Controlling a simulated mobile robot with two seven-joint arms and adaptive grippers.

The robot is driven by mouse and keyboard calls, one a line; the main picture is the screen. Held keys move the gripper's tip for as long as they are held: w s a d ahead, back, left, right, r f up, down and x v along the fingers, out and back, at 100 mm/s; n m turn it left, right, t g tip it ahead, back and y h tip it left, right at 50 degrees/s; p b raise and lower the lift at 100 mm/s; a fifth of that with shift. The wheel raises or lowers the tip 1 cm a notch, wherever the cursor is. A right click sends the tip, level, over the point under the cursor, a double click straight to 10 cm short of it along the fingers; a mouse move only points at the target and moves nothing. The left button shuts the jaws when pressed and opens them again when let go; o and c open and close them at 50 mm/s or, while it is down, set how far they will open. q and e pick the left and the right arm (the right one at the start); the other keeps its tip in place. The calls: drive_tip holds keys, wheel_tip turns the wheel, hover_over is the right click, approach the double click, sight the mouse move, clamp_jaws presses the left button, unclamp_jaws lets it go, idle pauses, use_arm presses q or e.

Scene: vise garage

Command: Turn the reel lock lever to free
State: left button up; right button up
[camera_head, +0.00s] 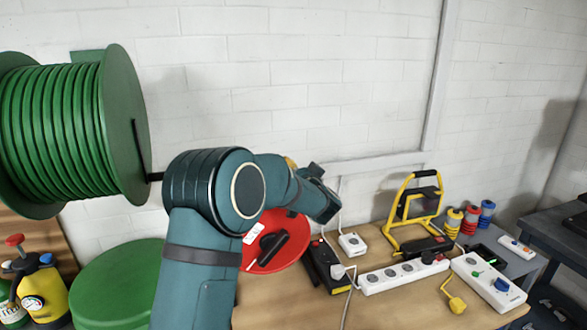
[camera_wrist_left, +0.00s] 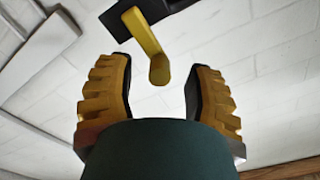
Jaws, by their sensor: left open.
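In the left wrist view a yellow lever (camera_wrist_left: 150,45) with a rounded end juts from a dark block (camera_wrist_left: 120,15) in front of the white wall. It looks like the reel lock lever, but no marking shows which setting it has. My left gripper (camera_wrist_left: 158,78) is open, with its yellow-and-black fingers on either side of the lever's rounded end. I cannot tell whether they touch. In the head view my left arm hides most of this area. A green hose reel (camera_head: 70,125) hangs on the wall at the left. My right gripper is not in view.
A red disc (camera_head: 290,255) with a black handle lies just right of my arm. The bench holds white power strips (camera_head: 400,275), a yellow work light (camera_head: 394,213) and a yellow plug (camera_head: 456,304). A yellow sprayer (camera_head: 45,290) and a green round lid (camera_head: 115,280) are at lower left.

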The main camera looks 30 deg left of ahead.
use_arm(q)
drive_tip(key=shift+x, duration=0.9)
clamp_jaws()
drive_tip(key=shift+s, duration=0.1)
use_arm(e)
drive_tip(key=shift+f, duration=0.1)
use_arm(q)
drive_tip(key=shift+s+a+f+n+b, duration=0.55)
drive_tip(key=shift+n+b, duration=1.15)
drive_tip(key=shift+n, duration=0.65)
drive_tip(key=shift+s+a+f+n+b, duration=0.55)
drive_tip(key=shift+n+b, duration=1.15)
drive_tip(key=shift+n, duration=0.6)
drive_tip(key=shift+s+a+f+n+b, duration=0.35)
drive_tip(key=shift+s+f+n+b, duration=0.25)
drive_tip(key=shift+n+b, duration=1.45)
use_arm(e)
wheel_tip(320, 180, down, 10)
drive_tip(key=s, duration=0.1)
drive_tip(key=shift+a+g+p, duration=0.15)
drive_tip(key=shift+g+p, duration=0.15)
drive_tip(key=shift+p, duration=0.05)
use_arm(q)
drive_tip(key=shift+n, duration=0.4)
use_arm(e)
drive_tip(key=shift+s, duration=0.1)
